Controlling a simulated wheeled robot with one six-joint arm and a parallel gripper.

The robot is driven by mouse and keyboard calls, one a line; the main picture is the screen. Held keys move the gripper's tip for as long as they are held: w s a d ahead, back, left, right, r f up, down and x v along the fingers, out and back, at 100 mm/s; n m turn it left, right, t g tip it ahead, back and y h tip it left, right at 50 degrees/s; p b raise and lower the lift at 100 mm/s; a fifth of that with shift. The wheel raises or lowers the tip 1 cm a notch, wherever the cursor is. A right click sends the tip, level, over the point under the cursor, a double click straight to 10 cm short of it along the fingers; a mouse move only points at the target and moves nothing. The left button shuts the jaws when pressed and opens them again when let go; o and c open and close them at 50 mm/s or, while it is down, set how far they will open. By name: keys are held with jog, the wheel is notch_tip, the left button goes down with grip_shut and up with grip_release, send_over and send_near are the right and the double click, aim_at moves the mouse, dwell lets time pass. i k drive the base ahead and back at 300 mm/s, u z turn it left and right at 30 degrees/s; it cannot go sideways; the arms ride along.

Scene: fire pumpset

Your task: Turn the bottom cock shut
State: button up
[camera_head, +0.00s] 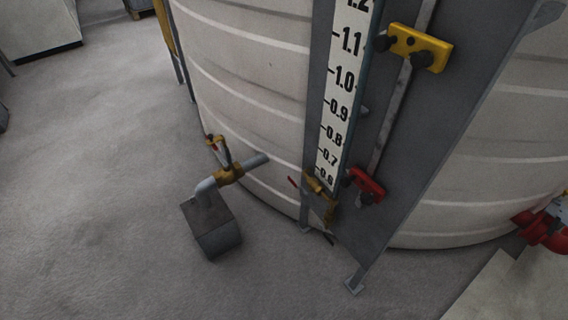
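A level gauge with a numbered white scale (342,100) stands against the large pale tank. Its clear tube runs from a yellow block (418,47) down to a red block (366,186) with dark knobs. Beside the foot of the scale is a brass cock (320,196) with a thin red lever at its left. A dark piece sticks out below it. Which of the low fittings is the bottom cock is not marked, and the lever's exact angle is too small to tell. My gripper is not in view.
A pipe with a brass valve (228,174) leaves the tank at the left and bends down to a dark grey block (212,230) on the floor. A grey metal support (415,150) slants beside the gauge. Red piping (545,230) is at the far right.

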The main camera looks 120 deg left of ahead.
aim_at(290, 179)
jog(key=u, duration=0.55)
jog(key=k, duration=0.8)
jog(key=u, duration=1.8)
jog(key=i, duration=1.05)
jog(key=u, duration=1.35)
jog(key=k, duration=0.2)
jog(key=z, duration=0.9)
jog(key=i, duration=0.45)
jog(key=u, duration=0.05)
